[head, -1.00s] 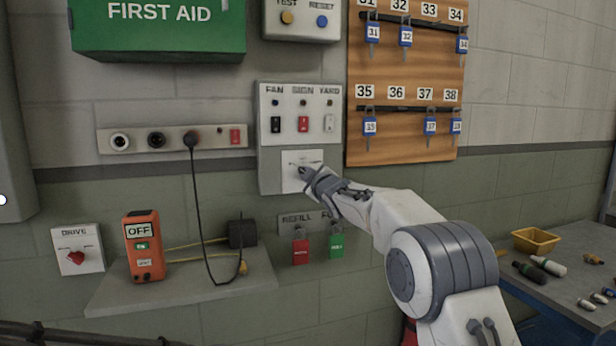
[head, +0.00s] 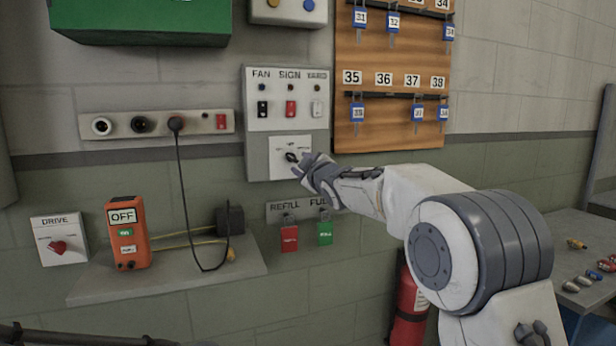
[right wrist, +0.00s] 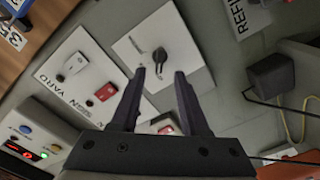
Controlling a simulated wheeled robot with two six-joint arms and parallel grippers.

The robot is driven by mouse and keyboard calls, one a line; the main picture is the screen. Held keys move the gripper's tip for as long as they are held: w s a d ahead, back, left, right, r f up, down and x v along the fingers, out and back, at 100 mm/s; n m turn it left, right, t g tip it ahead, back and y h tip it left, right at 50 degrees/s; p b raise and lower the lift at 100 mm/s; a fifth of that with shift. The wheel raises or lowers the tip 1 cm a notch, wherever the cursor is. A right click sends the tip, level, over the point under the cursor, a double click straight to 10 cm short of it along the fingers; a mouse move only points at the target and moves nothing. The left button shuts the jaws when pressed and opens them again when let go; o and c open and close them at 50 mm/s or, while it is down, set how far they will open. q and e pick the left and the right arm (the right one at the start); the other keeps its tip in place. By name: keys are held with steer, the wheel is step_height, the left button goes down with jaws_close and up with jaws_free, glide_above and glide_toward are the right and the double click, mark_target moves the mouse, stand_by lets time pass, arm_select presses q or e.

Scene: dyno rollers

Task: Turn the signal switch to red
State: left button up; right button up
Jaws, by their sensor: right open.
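The signal switch is a dark rotary knob (head: 292,156) on a white plate (head: 282,142), low on the grey panel. Its small markings are too blurred to read, so I cannot tell which position it points to. My right gripper (head: 303,166) is just right of the knob in the head view, its fingers pointing at the plate. In the right wrist view the jaws (right wrist: 160,72) are open and empty, and the knob (right wrist: 160,56) shows just beyond the gap between the fingertips. It appears apart from both fingers. My left gripper is not in view.
Above the plate are the FAN, SIGN and YARD rocker switches (head: 290,108). REFILL tags (head: 289,238) hang just below the panel. A key board (head: 395,130) is at upper right. A shelf (head: 110,288) with an orange box (head: 127,235) is at lower left.

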steer(key=shift+b+v, duration=0.45)
steer(key=shift+v, duration=1.9)
steer(key=s+a+f+m+g+h, duration=0.1)
steer(key=s+f+m+g, duration=0.15)
steer(key=s+f, duration=0.5)
steer(key=s+a+f+m+g, duration=0.1)
steer(key=s+a+f+g, duration=0.1)
steer(key=s+f+g, duration=0.4)
steer(key=s+a+f+m+g+h, duration=0.1)
steer(key=s+f, duration=0.7)
steer(key=s, duration=0.2)
steer(key=s+d+f+m+g+h, duration=0.1)
steer(key=s+d+f+g, duration=0.15)
steer(key=s, duration=0.55)
steer(key=s+d+f+g+h, duration=0.1)
steer(key=s+f+g, duration=0.25)
steer(key=s, duration=0.55)
steer(key=s+d+f+m+g+h, duration=0.15)
steer(key=s+f, duration=0.25)
steer(key=s, duration=0.4)
step_height(320, 180, up, 15)
steer(key=p, duration=1.4)
steer(key=shift+d+f+y+p, duration=0.25)
steer(key=shift+y+p, duration=0.15)
steer(key=shift+y, duration=0.05)
